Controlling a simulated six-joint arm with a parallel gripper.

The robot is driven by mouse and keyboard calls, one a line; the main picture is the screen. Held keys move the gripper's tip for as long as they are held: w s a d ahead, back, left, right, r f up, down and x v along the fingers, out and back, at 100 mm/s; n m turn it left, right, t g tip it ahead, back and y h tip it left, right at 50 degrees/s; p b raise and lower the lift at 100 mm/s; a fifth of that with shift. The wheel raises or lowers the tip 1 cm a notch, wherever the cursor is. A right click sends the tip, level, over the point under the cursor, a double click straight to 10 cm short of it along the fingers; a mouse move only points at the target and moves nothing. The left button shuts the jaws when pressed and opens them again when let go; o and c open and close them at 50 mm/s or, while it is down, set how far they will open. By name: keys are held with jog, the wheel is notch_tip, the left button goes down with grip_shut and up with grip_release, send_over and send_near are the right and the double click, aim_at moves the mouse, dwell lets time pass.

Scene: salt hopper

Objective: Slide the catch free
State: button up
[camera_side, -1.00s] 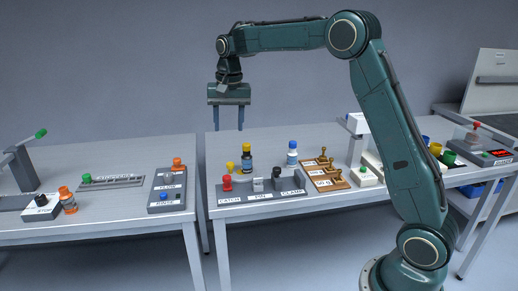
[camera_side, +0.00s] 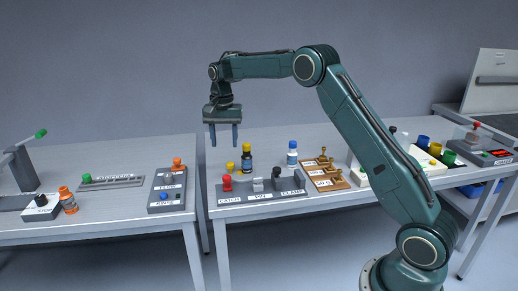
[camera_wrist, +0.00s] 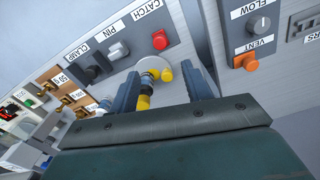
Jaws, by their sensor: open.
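The catch is a red knob (camera_side: 227,183) at the left end of a grey panel (camera_side: 243,199) labelled CATCH, PIN and CLAMP. In the wrist view the red knob (camera_wrist: 160,40) shows beyond my fingertips, beside its CATCH label. A grey pin knob (camera_side: 258,185) and a dark clamp handle (camera_side: 276,178) stand to its right in the side view. My gripper (camera_side: 222,144) is open and empty, above and behind the panel. In the wrist view its two fingers (camera_wrist: 163,88) point toward the panel and stand apart from the red knob.
A dark bottle with a yellow cap (camera_side: 247,160) and a small yellow piece (camera_side: 231,167) stand just behind the red knob. A white bottle with a blue cap (camera_side: 292,155) stands farther right. A gap separates the tables.

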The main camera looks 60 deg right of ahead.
aim_at(227, 177)
notch_tip(227, 177, down, 12)
jog(key=shift+f, duration=0.25)
dwell(0.4)
jog(key=shift+c, duration=0.2)
